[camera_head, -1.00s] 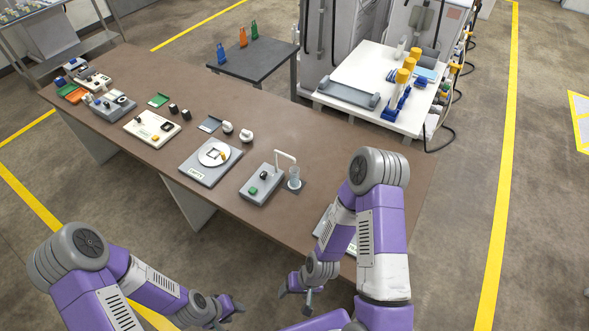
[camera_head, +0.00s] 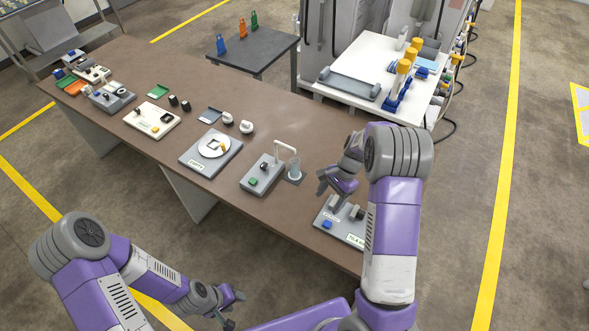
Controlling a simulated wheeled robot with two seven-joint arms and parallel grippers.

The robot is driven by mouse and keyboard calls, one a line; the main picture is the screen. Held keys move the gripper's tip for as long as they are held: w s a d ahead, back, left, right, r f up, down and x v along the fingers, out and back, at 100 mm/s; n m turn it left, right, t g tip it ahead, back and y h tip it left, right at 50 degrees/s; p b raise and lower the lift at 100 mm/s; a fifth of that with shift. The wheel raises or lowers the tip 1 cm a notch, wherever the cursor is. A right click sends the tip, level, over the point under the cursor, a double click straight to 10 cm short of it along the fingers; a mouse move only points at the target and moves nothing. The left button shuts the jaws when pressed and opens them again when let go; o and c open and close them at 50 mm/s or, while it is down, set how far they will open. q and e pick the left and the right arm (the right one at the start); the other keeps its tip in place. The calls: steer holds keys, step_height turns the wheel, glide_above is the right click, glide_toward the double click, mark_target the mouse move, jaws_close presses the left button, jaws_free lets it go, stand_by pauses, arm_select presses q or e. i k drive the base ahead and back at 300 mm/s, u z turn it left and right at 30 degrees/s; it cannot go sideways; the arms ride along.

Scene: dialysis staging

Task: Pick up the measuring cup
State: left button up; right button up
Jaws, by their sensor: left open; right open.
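A small clear cup (camera_head: 295,170), which looks like the measuring cup, stands upright under the bent spout of a grey dispenser (camera_head: 262,174) on the brown table. My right gripper (camera_head: 323,183) is open and empty above the table. In the picture it is just right of the cup and apart from it; its height over the table is hard to judge. My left gripper (camera_head: 234,308) is open and empty, low in front of the table's near edge.
A grey station with a blue button (camera_head: 327,224) sits below my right gripper, partly hidden by my arm. A scale with a round white plate (camera_head: 213,145) is left of the dispenser. The brown table (camera_head: 275,120) is bare behind the dispenser.

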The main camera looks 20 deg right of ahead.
mark_target(294, 174)
steer(key=i, duration=0.95)
